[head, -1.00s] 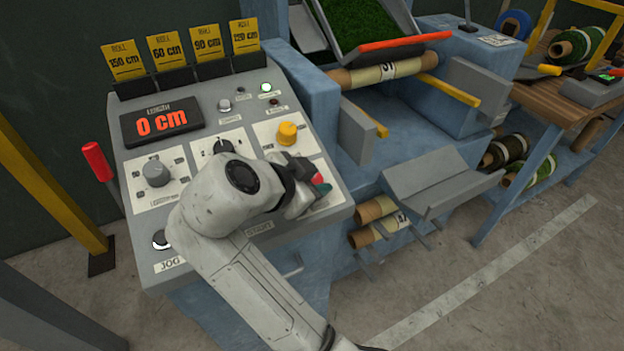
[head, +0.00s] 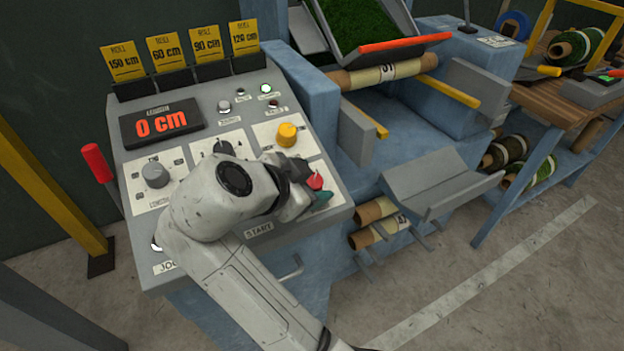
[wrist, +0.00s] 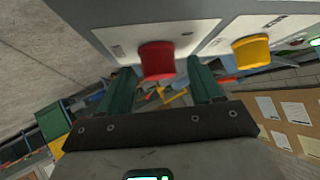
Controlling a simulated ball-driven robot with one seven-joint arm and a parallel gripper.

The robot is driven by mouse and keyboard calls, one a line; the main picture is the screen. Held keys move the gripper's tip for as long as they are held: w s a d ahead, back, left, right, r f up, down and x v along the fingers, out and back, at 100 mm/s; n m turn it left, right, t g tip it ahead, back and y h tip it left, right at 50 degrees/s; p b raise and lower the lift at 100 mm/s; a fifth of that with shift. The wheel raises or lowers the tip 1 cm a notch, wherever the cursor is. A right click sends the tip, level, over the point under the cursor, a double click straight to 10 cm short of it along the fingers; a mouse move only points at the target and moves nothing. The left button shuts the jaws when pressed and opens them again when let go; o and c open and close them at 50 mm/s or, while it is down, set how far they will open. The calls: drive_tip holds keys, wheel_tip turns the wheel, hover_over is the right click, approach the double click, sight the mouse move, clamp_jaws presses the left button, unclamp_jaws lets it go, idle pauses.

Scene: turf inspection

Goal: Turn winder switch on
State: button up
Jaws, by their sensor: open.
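A red knob (head: 315,181) sits on a white plate at the right of the sloped grey control panel (head: 215,112). It also shows in the wrist view (wrist: 157,60), at the panel edge. My gripper (head: 318,194) is open, with its teal fingers close by the red knob. In the wrist view my gripper's fingertips (wrist: 160,74) lie to either side of the red knob, with gaps showing. Contact is not visible. A yellow knob (head: 287,134) stands just above the red one in the head view. The labels by both knobs are too small or hidden to read, so I cannot tell which is the winder switch.
A grey knob (head: 155,174) and a display reading 0 cm (head: 161,122) are on the panel's left. A red-handled lever (head: 97,163) stands beside it. A grey tray (head: 440,180) and turf rolls lie to the right. My arm hides the panel's middle.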

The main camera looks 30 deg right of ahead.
drive_tip(key=p+v, duration=0.1)
drive_tip(key=v, duration=0.8)
drive_tip(key=shift+r, duration=0.15)
drive_tip(key=shift+s+a, duration=0.1)
drive_tip(key=shift+a, duration=0.05)
